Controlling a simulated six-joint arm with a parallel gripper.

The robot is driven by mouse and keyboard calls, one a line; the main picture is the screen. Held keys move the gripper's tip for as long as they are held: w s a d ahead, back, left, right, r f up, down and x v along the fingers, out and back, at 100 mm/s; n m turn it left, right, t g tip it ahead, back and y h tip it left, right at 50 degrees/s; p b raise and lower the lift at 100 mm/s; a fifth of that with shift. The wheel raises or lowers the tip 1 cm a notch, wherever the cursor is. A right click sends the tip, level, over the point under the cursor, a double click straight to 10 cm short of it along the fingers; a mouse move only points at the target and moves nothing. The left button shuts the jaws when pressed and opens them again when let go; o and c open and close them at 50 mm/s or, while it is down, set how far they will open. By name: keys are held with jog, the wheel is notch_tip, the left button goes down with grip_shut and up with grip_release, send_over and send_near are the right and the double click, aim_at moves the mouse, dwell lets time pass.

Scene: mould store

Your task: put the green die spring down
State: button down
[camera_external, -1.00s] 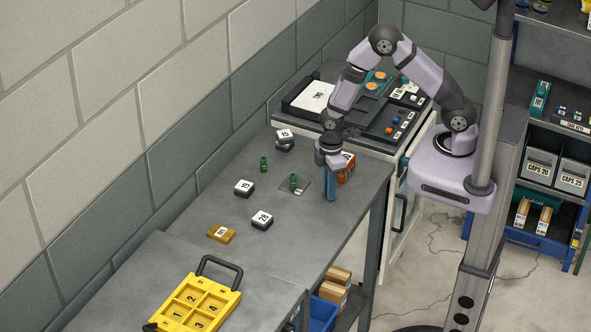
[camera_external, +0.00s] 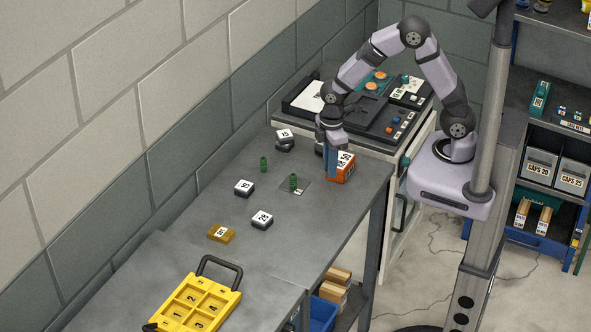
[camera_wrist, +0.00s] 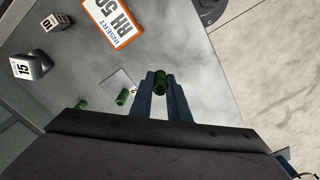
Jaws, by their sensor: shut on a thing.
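My gripper (camera_external: 331,176) has blue fingers and points down beside the orange box, over the worktable (camera_external: 225,190). In the wrist view the fingers are shut on a green die spring (camera_wrist: 160,82) at their tips. The external view does not show this spring clearly, and I cannot tell its height above the table. Two other green springs stand on the table: one (camera_external: 293,181) on a small grey marked plate (camera_external: 302,190), one (camera_external: 263,164) farther left. Both show in the wrist view, the plate one (camera_wrist: 122,97) nearer my fingers.
The orange box (camera_external: 344,171) labelled 50 stands close by my fingers. Dark blocks with white numbered tops (camera_external: 262,219) and a yellow block (camera_external: 221,233) are spread about. A yellow numbered tray (camera_external: 190,304) lies at the front. Bare table lies between the plate and the table's right edge.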

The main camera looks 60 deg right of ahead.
jog(key=shift+r, duration=0.65)
jog(key=shift+m, duration=0.3)
jog(key=f+b, duration=0.1)
jog(key=d+f+b, duration=0.1)
jog(key=f+b, duration=0.1)
jog(key=f, duration=0.1)
jog(key=shift+w+d, duration=0.3)
jog(key=shift+d, duration=0.05)
jog(key=w, duration=0.1)
jog(key=w+b, duration=0.1)
jog(key=w, duration=0.2)
jog(key=shift+d+f+b, duration=0.1)
jog(key=shift+f+b, duration=0.2)
jog(key=w, duration=0.2)
jog(key=w+r, duration=0.1)
jog(key=shift+w+b, duration=0.4)
notch_tip(320, 180, up, 5)
send_over(304, 184)
jog(key=w, duration=0.1)
jog(key=shift+s+f, duration=0.3)
jog(key=shift+s, duration=0.25)
jog(key=shift+f+p, duration=1.5)
jog(key=shift+f, duration=3.5)
jog(key=shift+f, duration=0.15)
